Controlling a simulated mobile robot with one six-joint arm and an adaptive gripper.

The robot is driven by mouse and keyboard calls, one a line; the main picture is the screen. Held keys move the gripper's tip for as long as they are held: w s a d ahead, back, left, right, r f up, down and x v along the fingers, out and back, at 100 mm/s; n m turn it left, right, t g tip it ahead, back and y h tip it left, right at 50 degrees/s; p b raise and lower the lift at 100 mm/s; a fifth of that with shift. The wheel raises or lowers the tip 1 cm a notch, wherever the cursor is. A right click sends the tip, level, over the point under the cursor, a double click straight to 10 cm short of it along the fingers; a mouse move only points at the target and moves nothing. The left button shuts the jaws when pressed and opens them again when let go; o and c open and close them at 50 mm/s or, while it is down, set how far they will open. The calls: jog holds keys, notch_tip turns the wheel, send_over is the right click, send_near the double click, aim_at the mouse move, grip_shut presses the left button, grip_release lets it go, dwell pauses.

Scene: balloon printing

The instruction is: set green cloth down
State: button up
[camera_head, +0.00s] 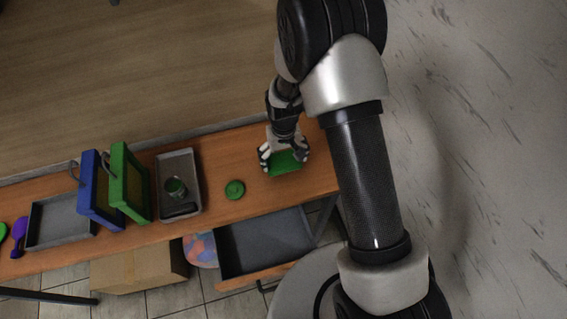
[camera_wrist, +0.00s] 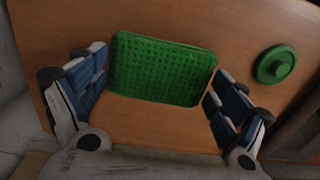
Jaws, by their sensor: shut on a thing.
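The green cloth (camera_head: 287,164) is a folded, textured rectangular pad at the right end of the wooden table. My gripper (camera_head: 284,153) points down over it and is shut on it. In the wrist view the cloth (camera_wrist: 163,68) lies between the two spread fingers of my gripper (camera_wrist: 157,80), with its edges near the fingertips. The cloth is at or just above the tabletop; I cannot tell whether it touches the wood.
A round green lid (camera_head: 235,189) lies left of the cloth. Further left are a grey tray (camera_head: 194,196) with a green-topped can, a green frame (camera_head: 128,182), a blue frame (camera_head: 98,191) and another tray (camera_head: 60,222). An open drawer (camera_head: 265,242) is below. Bare wood (camera_head: 215,158) lies behind the lid.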

aim_at(284, 160)
jog(key=shift+f, duration=1.7)
jog(key=shift+f+b, duration=0.2)
jog(key=shift+b, duration=0.2)
jog(key=o, duration=0.7)
notch_tip(284, 160, up, 13)
jog(key=shift+f+p, duration=0.2)
jog(key=shift+p, duration=0.9)
